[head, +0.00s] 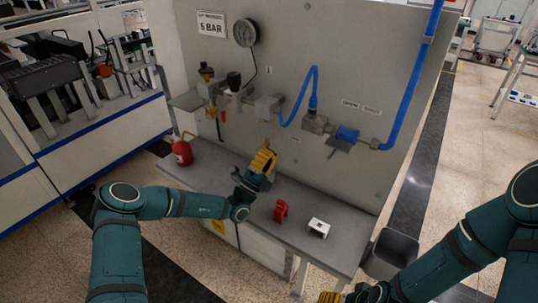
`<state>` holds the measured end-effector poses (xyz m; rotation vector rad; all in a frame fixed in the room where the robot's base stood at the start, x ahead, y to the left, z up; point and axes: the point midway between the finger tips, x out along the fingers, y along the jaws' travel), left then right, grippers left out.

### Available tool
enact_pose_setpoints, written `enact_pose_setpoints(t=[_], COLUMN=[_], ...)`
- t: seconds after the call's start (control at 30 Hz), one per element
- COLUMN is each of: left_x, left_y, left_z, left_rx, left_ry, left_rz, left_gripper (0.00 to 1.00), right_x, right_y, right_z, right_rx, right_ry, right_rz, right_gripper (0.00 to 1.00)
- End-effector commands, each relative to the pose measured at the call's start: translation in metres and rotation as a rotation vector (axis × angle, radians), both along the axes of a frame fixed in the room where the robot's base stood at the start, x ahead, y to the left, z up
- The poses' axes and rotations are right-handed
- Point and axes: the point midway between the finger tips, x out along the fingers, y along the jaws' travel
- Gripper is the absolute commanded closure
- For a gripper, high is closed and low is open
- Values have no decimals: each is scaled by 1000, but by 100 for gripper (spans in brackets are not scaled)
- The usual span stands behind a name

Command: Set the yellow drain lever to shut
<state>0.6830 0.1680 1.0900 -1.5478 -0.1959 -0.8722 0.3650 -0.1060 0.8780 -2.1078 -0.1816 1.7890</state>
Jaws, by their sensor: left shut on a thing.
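My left gripper (262,161) has yellow fingers and is up against the lower part of the grey panel (400,60), above the bench. It is shut on what appears to be the yellow drain lever. The fingers cover most of that spot, so the lever's angle cannot be told. A small pale label sits on the panel just right of the gripper. My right gripper (332,297) is at the bottom edge, partly cut off, with only some yellow showing. Its opening cannot be told.
The bench (345,255) carries a red canister (183,152), a red clip-like piece (281,211) and a white block (319,228). Above run a gauge (245,32), fittings, a blue hose (313,90) and a blue valve (346,134). A grey bin (392,250) stands right of the bench.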

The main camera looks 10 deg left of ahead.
Motion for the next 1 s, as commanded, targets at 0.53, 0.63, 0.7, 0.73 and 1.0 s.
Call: enact_pose_setpoints(t=[0.53, 0.63, 0.7, 0.73, 1.0], left_x=[0, 0, 0, -1, -25], left_y=[0, 0, 0, 1, 14], left_z=[-1, 0, -1, -1, -23], left_rx=[0, 0, 0, 0, 0], left_ry=[1, 0, 1, 1, 4], left_rz=[0, 0, 0, 0, 3], left_gripper=[56, 56, 56, 56, 56], right_x=[0, 0, 0, 0, 0], right_y=[0, 0, 0, 0, 0], right_z=[0, 0, 0, 0, 0], right_rx=[0, 0, 0, 0, 0], right_ry=[0, 0, 0, 0, 0], right_rz=[0, 0, -1, -1, 0], right_gripper=[10, 10, 10, 10, 10])
